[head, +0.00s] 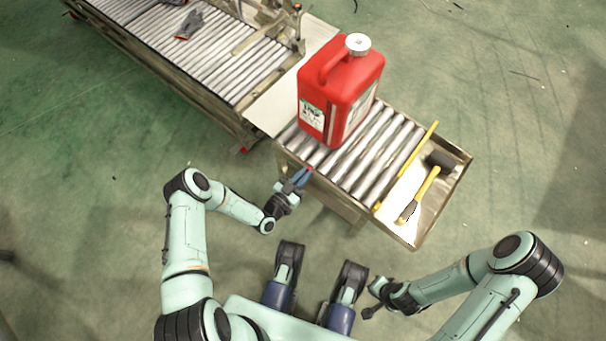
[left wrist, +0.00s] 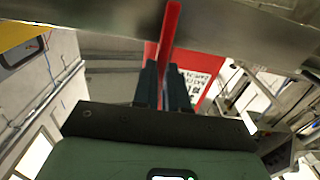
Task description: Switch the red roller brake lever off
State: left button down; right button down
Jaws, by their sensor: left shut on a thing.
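The red roller brake lever (left wrist: 170,32) is a thin red bar at the edge of the short roller conveyor (head: 335,178). In the left wrist view it stands between my left gripper's (left wrist: 163,82) two dark fingers, which are shut on it. In the head view my left gripper (head: 301,177) is at the conveyor's near left side, and only a small red bit of the lever (head: 309,171) shows at its tips. My right gripper (head: 372,299) is low at the right, away from the conveyor; its finger state is unclear.
A red jerrycan (head: 340,95) with a white cap stands on the rollers. A mallet (head: 424,190) lies in the metal end tray (head: 448,190), beside a yellow bar (head: 407,165). A longer conveyor (head: 215,60) with a grey glove (head: 190,25) is behind. The green floor around is clear.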

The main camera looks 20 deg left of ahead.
pick_arm(q)
jog(key=shift+a, duration=0.1)
dwell(0.3)
jog(key=c, duration=1.2)
grip_release()
jog(key=shift+o, duration=0.2)
jog(key=shift+s, duration=0.15)
